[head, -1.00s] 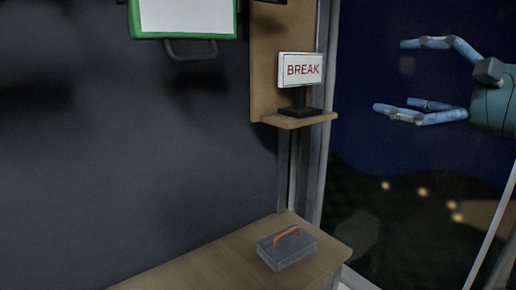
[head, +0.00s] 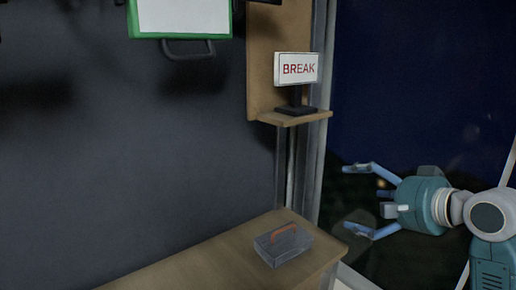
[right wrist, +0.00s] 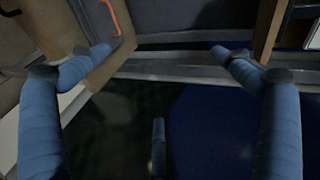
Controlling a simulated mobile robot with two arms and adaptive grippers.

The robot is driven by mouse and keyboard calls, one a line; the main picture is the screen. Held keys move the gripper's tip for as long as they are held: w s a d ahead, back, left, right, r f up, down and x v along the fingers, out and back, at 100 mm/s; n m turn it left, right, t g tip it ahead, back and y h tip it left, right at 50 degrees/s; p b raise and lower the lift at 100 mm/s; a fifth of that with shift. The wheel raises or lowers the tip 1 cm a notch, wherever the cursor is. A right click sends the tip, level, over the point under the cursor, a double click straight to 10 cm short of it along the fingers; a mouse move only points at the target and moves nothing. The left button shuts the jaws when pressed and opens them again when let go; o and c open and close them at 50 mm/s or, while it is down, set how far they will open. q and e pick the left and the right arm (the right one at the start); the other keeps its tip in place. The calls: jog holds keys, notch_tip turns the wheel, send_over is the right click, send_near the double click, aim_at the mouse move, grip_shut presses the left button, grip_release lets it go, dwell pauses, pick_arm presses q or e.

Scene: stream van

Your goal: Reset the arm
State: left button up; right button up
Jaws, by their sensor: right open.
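My right gripper (head: 358,199) is at the right of the head view, with teal housing and blue fingers. Its fingers are spread open and empty, pointing left toward the end of the wooden counter. In the right wrist view the open fingers (right wrist: 165,68) show with nothing between them. My left gripper is not in view.
A dark box with an orange handle (head: 283,245) sits on the wooden counter (head: 205,268); part of it shows in the right wrist view (right wrist: 98,22). A BREAK sign (head: 296,69) stands on a small wall shelf (head: 293,118). A green-framed board (head: 181,20) hangs above.

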jog(key=s+a+f+n+g+h, duration=0.1)
jog(key=s+f, duration=0.2)
jog(key=f, duration=0.5)
jog(key=s+a+f+n+g+h, duration=0.15)
jog(key=s+f, duration=0.25)
jog(key=f, duration=0.5)
jog(key=s+f+n+g+h, duration=0.1)
jog(key=s+f+n+g, duration=0.15)
jog(key=f, duration=0.55)
jog(key=s+f+n+g+h, duration=0.1)
jog(key=s+f+n, duration=0.1)
jog(key=s+f, duration=0.45)
jog(key=s+f+n+g, duration=0.15)
jog(key=s+f, duration=0.25)
jog(key=s, duration=0.6)
jog(key=s+f+n+g+h, duration=0.1)
jog(key=s+f+n, duration=0.1)
jog(key=s+f, duration=0.5)
jog(key=s+f+g, duration=0.1)
jog(key=s+f, duration=0.1)
jog(key=f, duration=1.1)
jog(key=s+f+g, duration=0.1)
jog(key=s+f, duration=0.2)
jog(key=f, duration=0.9)
jog(key=s+d+f, duration=0.2)
jog(key=s+f, duration=1.4)
jog(key=shift+s+n+g, duration=0.2)
jog(key=shift+n+g, duration=0.15)
jog(key=shift+d+h, duration=0.1)
jog(key=shift+h, duration=0.15)
